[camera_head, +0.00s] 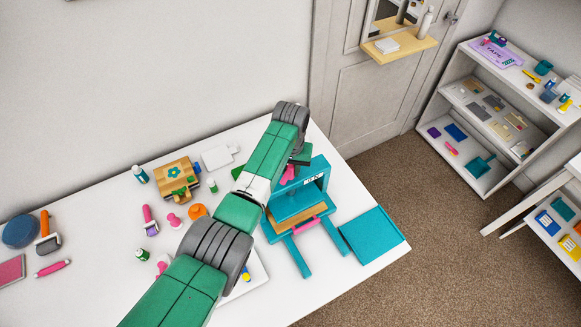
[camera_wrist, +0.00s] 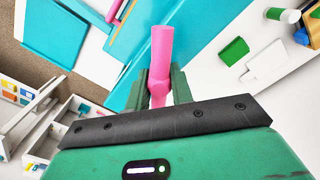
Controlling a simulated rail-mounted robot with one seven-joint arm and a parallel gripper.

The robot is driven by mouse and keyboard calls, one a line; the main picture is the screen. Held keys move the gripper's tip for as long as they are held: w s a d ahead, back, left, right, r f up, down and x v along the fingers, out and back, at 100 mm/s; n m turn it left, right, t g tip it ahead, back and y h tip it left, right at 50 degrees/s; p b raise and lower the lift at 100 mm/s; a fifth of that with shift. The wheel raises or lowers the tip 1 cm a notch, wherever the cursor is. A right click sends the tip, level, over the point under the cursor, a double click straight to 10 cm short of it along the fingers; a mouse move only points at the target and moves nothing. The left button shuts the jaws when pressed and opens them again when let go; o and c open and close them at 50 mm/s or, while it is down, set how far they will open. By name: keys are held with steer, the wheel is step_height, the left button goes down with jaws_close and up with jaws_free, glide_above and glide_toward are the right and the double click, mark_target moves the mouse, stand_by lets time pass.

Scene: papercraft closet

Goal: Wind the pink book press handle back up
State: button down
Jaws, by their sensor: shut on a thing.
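The teal frame (camera_wrist: 140,38) lies behind the handle there. My arm hides part of the press's left side in the head view.
A teal flat board (camera_head: 371,235) lies right of the press at the table edge. A wooden box (camera_head: 176,180), an orange item (camera_head: 196,211) and several small tools lie to the left. A white shelf unit (camera_head: 490,110) stands apart at the right.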

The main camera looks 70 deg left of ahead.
steer(key=c, duration=1.2)
jaws_free()
steer(key=shift+w, duration=0.1)
steer(key=shift+r+p, duration=0.55)
steer(key=shift+r, duration=3.35)
